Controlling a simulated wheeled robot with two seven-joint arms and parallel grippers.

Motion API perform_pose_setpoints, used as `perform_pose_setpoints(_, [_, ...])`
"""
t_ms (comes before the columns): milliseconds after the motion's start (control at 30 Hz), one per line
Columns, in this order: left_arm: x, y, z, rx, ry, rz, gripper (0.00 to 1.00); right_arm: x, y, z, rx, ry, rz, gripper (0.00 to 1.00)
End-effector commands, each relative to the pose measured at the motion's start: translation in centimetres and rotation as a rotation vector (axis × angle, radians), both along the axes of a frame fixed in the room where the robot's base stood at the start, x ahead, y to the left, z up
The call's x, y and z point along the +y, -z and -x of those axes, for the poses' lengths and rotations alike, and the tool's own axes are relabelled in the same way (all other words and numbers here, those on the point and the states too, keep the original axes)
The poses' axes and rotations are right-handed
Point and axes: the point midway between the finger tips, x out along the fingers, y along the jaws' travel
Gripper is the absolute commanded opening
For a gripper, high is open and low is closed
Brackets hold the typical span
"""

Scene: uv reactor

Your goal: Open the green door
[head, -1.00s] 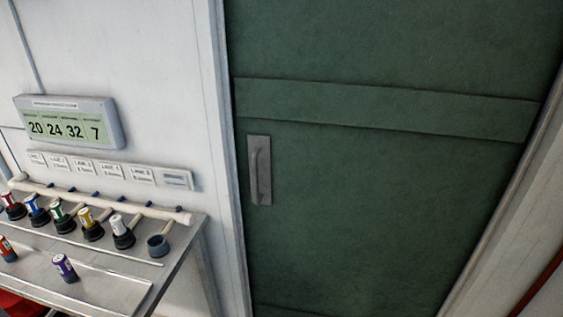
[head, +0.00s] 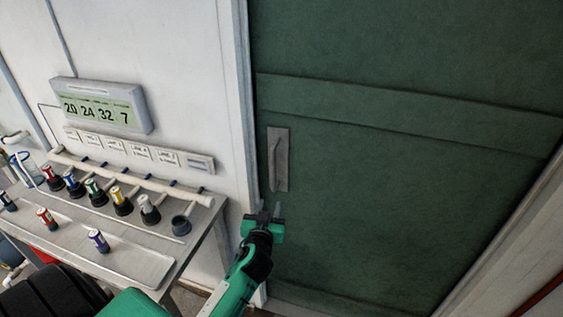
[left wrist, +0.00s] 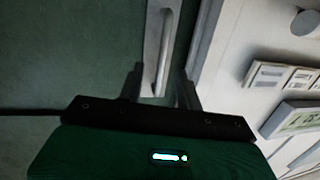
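The green door (head: 400,180) fills the right half of the head view and looks shut. Its grey handle (head: 278,160), a vertical bar on a plate, is near the door's left edge. My left gripper (head: 264,210) is open just below the handle in the head view. In the left wrist view the handle (left wrist: 165,50) shows beyond and between the two spread fingers (left wrist: 158,85). The fingers look empty, and I see no contact with the handle. My right gripper is not in view.
A metal table (head: 150,262) with several coloured vials and a rack stands left of the door. A display (head: 102,105) hangs on the white wall above it. The space in front of the door looks clear.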

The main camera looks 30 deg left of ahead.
Motion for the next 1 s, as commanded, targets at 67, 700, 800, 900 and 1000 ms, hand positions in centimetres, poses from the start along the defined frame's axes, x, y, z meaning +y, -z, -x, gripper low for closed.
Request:
perform_pose_setpoints(67, [0.5,-3.4,0.3,-0.058,-0.02,-0.001,0.35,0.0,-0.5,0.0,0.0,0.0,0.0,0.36])
perform_pose_setpoints(700, [4.2,-5.7,-6.7,-0.096,-0.035,-0.005,0.35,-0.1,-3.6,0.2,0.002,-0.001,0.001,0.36])
perform_pose_setpoints(800, [4.9,-5.6,-8.3,-0.096,-0.034,-0.004,0.35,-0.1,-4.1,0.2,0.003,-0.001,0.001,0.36])
perform_pose_setpoints(900, [5.5,-5.6,-9.7,-0.096,-0.035,-0.002,0.35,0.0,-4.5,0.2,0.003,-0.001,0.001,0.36])
perform_pose_setpoints(1000, [5.9,-5.4,-10.7,-0.096,-0.034,-0.002,0.35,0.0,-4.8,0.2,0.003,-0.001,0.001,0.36])
